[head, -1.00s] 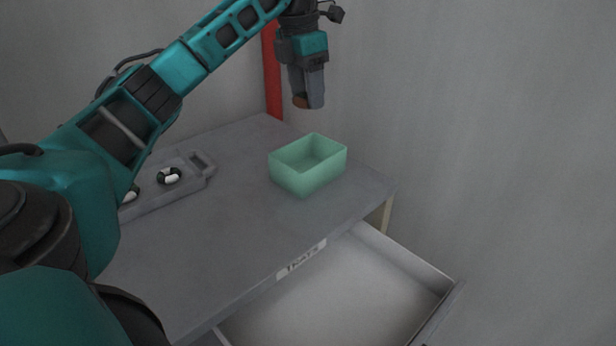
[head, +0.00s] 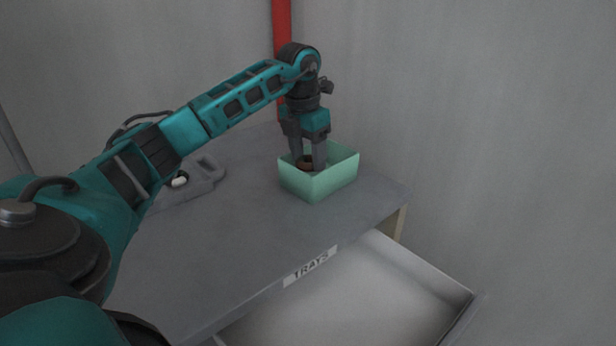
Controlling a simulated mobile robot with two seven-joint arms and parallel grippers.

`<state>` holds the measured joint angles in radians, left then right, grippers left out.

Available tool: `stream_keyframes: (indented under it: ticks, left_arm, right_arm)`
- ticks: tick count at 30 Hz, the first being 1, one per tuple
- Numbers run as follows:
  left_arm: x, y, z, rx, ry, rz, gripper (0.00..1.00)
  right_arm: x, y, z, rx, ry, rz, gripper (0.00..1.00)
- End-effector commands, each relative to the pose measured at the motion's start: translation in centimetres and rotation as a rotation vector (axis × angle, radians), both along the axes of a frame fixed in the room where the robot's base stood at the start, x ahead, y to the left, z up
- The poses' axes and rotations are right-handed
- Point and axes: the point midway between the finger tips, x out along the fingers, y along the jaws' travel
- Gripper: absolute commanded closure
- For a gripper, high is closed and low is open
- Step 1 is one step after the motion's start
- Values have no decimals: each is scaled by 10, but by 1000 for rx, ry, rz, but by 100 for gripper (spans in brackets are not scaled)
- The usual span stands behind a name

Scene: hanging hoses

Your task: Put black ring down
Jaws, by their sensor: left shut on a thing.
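My left gripper (head: 308,164) points down into the green open box (head: 326,186) on the tabletop. It is shut on a small dark brownish thing (head: 304,161), which shows between the fingertips inside the box walls. Its shape is mostly hidden by the fingers and the near rim, so I cannot tell surely that it is the black ring, or whether it touches the box floor. My right gripper is not in view.
The grey table (head: 250,230) has free room left of and in front of the box. A grey tray (head: 205,180) with a black-and-white piece lies partly behind my arm. An open, empty-looking drawer (head: 350,295) juts out below the "TRAYS" label. A red post (head: 282,35) stands behind.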

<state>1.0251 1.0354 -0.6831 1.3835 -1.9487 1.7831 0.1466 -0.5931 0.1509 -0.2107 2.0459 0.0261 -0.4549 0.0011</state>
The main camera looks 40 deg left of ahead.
Motion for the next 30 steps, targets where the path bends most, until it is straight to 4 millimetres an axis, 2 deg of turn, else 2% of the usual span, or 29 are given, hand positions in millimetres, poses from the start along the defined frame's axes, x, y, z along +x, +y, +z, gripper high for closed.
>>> stream_keyframes:
  ticks: [5, 12, 23, 24, 27, 30]
  left_arm:
    - [0, 0, -13, 0, 1, -1, 71]
    - [0, 0, -46, 0, 1, -1, 71]
    - [0, 0, -49, 0, 0, -1, 71]
    - [0, 0, -50, 0, 0, -1, 41]
    - [0, 0, -50, 0, 0, -1, 31]
    - [0, 0, -50, 0, 0, -1, 30]
  right_arm:
    - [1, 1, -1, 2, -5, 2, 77]
    - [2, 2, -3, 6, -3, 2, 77]
    - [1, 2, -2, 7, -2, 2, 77]
    - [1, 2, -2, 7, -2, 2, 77]
    - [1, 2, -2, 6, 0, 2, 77]
    - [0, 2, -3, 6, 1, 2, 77]
